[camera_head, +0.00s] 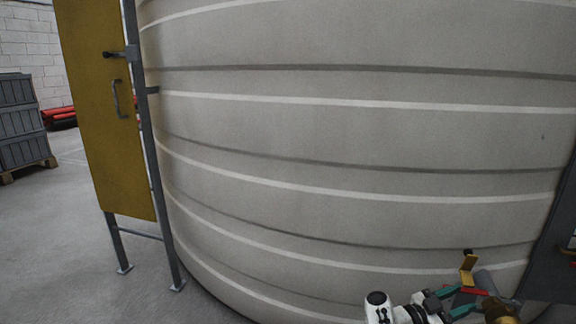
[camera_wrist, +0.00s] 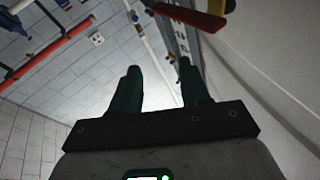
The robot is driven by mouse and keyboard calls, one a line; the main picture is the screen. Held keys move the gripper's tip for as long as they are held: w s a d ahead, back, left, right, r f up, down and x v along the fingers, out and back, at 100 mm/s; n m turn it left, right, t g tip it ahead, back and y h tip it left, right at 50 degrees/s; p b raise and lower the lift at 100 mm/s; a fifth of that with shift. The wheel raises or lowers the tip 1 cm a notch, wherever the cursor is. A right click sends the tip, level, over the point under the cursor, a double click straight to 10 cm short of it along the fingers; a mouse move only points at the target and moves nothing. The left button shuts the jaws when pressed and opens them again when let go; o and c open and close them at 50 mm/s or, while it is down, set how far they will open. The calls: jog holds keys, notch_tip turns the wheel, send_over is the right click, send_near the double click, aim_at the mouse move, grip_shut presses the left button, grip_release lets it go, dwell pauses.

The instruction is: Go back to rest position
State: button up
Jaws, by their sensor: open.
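My gripper (camera_head: 467,299) is low at the right in the head view, its two teal fingers pointing right. In the wrist view my gripper (camera_wrist: 157,72) shows two dark green fingers spread apart with nothing between them. A red lever (camera_wrist: 188,16) lies beyond the fingertips at the top of the wrist view, apart from them as far as I can tell. In the head view a brass fitting (camera_head: 498,311) and a yellow handle (camera_head: 468,269) are close to the fingers. Whether they touch is unclear.
A large ribbed grey tank (camera_head: 350,130) fills most of the head view. A yellow panel (camera_head: 105,110) on metal legs stands at its left. Grey crates (camera_head: 20,122) are at the far left, with clear floor (camera_head: 60,240) in front. Red pipes (camera_wrist: 50,52) cross the wrist view's upper left.

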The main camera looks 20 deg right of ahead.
jog(key=w+a+r+n+t+y, duration=0.3)
jog(key=w+n+t, duration=0.5)
jog(key=n+t, duration=0.8)
jog(key=s+a+f+n+t+y, duration=0.1)
jog(key=a+f+n+y, duration=0.2)
jog(key=a+f+y, duration=0.35)
jog(key=s+a+f+n+t+y, duration=0.1)
jog(key=a+f+n+t+y, duration=0.15)
jog(key=a+y, duration=0.65)
jog(key=s+a+f+n+g+y, duration=0.1)
jog(key=s+a+f+g, duration=0.3)
jog(key=s, duration=0.3)
jog(key=s+a+f+n+g+y, duration=0.1)
jog(key=s+a+f+g, duration=0.1)
jog(key=s+a+g, duration=0.35)
jog(key=s+a+m+g, duration=0.1)
jog(key=s+a+g, duration=0.1)
jog(key=s, duration=0.7)
jog(key=s+a+m+g, duration=0.1)
jog(key=s+a+g, duration=0.15)
jog(key=s, duration=0.65)
notch_tip(320, 180, up, 31)
jog(key=s+p, duration=0.1)
jog(key=p, duration=2.9)
jog(key=shift+a, duration=0.25)
